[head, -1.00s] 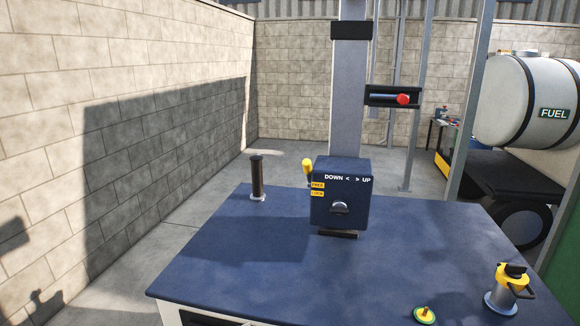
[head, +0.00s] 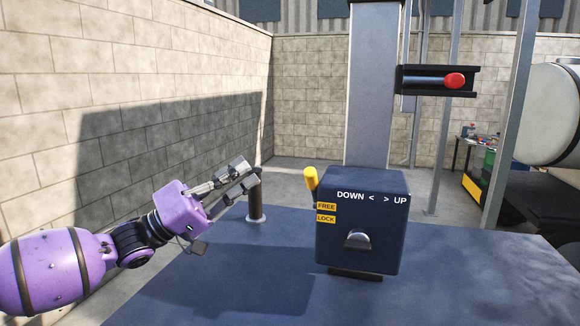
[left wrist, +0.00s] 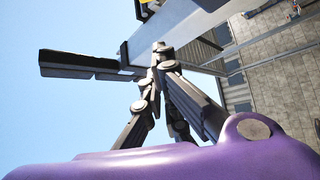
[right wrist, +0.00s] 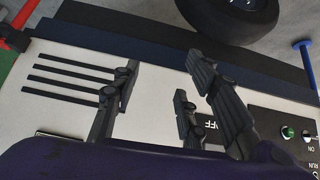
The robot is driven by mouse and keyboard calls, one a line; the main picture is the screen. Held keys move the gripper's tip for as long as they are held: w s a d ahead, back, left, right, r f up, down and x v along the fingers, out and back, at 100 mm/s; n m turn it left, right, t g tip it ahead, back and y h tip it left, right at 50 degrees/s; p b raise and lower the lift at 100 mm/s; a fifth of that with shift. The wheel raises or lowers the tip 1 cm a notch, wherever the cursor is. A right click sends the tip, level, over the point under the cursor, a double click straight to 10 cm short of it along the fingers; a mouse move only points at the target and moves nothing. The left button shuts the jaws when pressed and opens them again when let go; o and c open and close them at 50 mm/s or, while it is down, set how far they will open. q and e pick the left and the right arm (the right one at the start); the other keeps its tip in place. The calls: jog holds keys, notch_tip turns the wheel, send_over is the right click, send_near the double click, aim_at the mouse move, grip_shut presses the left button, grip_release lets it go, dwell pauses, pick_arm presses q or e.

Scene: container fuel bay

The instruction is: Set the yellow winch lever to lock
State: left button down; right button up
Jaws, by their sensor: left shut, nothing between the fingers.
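The yellow winch lever (head: 310,179) sticks up at the left side of the dark blue winch box (head: 360,225) in the head view, tilted slightly left. Its knob is above the yellow FREE label (head: 326,206); the LOCK label (head: 326,219) is below that. My left gripper (head: 245,178) is shut and empty, to the left of the lever and apart from it. Its closed fingers also show in the left wrist view (left wrist: 162,57); the lever cannot be made out there. My right gripper (right wrist: 163,82) is open and empty in the right wrist view, above a pale panel.
The winch box stands on a blue tabletop (head: 440,290). A dark upright post (head: 256,208) stands behind my left gripper. A metal column (head: 374,100) rises behind the box, with a red-knobbed handle (head: 455,81) to its right.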

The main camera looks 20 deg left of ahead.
aim_at(314, 189)
pick_arm(q)
jog(key=p+x, duration=0.1)
jog(key=x, duration=1)
jog(key=s+f, duration=0.1)
jog(key=s+d+f+p, duration=0.1)
jog(key=s+f, duration=0.1)
jog(key=shift+d, duration=0.1)
pick_arm(e)
jog(key=shift+w+d+r, duration=0.1)
jog(key=shift+w+r, duration=0.1)
jog(key=shift+r, duration=0.9)
pick_arm(q)
jog(key=shift+f, duration=0.15)
pick_arm(e)
jog(key=shift+s+f, duration=0.15)
